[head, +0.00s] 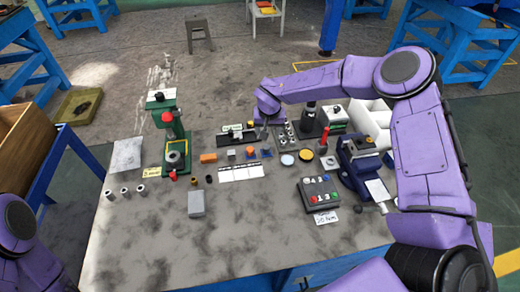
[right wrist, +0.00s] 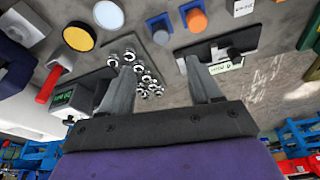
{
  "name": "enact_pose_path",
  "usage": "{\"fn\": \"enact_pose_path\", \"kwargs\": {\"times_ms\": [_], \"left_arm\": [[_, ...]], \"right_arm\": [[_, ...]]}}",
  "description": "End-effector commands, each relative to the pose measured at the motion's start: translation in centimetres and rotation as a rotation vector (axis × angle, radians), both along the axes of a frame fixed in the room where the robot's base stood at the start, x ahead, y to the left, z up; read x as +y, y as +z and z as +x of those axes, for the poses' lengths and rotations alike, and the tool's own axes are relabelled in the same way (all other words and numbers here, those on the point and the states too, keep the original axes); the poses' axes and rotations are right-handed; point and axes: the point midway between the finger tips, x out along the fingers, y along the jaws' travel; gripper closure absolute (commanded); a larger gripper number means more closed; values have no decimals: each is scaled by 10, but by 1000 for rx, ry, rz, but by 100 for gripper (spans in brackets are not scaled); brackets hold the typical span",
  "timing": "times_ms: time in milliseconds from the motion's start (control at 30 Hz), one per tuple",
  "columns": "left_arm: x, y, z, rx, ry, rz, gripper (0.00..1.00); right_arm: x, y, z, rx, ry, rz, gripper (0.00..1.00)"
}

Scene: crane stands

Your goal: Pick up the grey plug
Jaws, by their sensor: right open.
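The grey plug (right wrist: 160,34) is a small grey cylinder on a blue square base at the upper middle of the right wrist view. In the head view the grey plug (head: 267,153) looks small, just in front of my right gripper (head: 264,132). In the right wrist view my right gripper (right wrist: 161,66) is open, its fingers apart with nothing between them; the plug lies beyond the tips, apart from them. An orange plug (right wrist: 196,19) on a similar blue base stands beside it. My left gripper is out of view.
A tray of several shiny metal parts (right wrist: 143,76) and a black stand with a label (right wrist: 220,52) lie near my right fingers. Yellow (head: 305,155) and white (head: 287,160) discs stand right of the plug. A blue vise (head: 355,170) is farther right. The front table (head: 250,245) is clear.

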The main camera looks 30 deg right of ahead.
Motion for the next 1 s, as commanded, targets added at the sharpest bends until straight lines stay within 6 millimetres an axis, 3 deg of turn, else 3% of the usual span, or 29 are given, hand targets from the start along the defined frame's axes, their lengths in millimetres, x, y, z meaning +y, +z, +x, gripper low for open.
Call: {"fn": "enact_pose_path", "kwargs": {"times_ms": [33,133,733,1000], "left_arm": [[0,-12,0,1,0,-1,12],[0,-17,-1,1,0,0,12],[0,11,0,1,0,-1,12],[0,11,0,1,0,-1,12]], "right_arm": [[1,-11,0,-1,1,0,37],[2,-19,2,2,4,0,37],[-5,-110,24,5,8,-2,37],[-7,-120,26,1,7,-2,37]]}}
